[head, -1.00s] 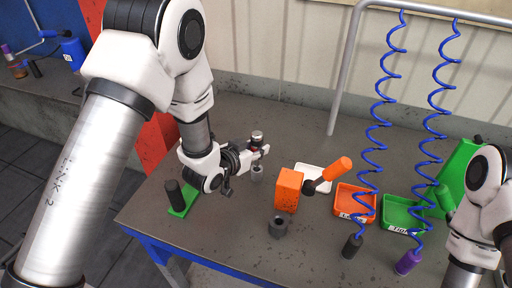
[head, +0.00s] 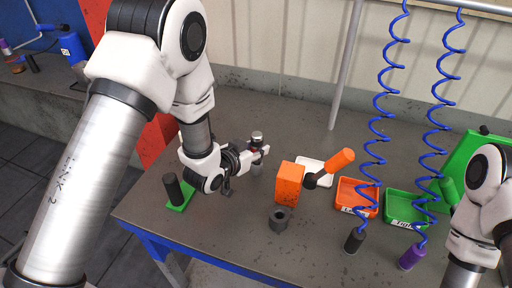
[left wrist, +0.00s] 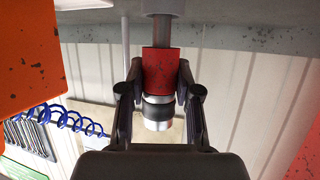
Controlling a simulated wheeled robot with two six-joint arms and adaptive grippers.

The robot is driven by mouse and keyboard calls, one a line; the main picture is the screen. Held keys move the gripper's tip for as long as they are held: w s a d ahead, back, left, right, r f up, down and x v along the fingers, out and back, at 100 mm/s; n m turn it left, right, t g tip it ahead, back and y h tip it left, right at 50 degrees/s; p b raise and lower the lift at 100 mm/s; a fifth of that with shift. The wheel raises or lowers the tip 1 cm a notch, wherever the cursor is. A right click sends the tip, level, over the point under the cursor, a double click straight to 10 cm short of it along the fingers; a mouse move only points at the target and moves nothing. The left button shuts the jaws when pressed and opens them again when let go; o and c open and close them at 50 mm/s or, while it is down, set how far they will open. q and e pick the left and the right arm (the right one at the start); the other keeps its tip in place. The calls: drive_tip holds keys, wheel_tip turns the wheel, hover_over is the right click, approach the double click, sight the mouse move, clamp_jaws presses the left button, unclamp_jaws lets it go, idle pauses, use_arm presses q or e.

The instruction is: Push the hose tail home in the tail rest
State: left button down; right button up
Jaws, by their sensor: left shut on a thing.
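My left gripper (head: 262,151) is shut on the hose tail, an upright piece with a red body (left wrist: 160,70), a black ring and a silver end. In the head view its silver end (head: 257,136) stands above the fingers. A grey cylinder, seemingly the tail rest (head: 257,169), stands directly below on the table. In the left wrist view a narrower grey shaft (left wrist: 163,30) joins the red body to the wider grey part (left wrist: 163,6). How deep the tail sits in the rest I cannot tell. My right arm shows at the right edge, its gripper out of frame.
An orange block (head: 289,183) stands just right of the gripper, with a dark hollow cylinder (head: 280,220) in front. An orange-handled tool (head: 335,165), a white tray (head: 315,170), an orange bin (head: 345,202) and a green bin (head: 390,210) lie further right. A green-based black post (head: 173,189) stands left.

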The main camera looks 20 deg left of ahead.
use_arm(q)
drive_tip(key=shift+f+b, duration=1)
drive_tip(key=shift+f, duration=0.3)
drive_tip(key=c, duration=0.7)
unclamp_jaws()
drive_tip(key=v, duration=0.7)
drive_tip(key=shift+s+r, duration=0.15)
drive_tip(key=shift+s, duration=0.1)
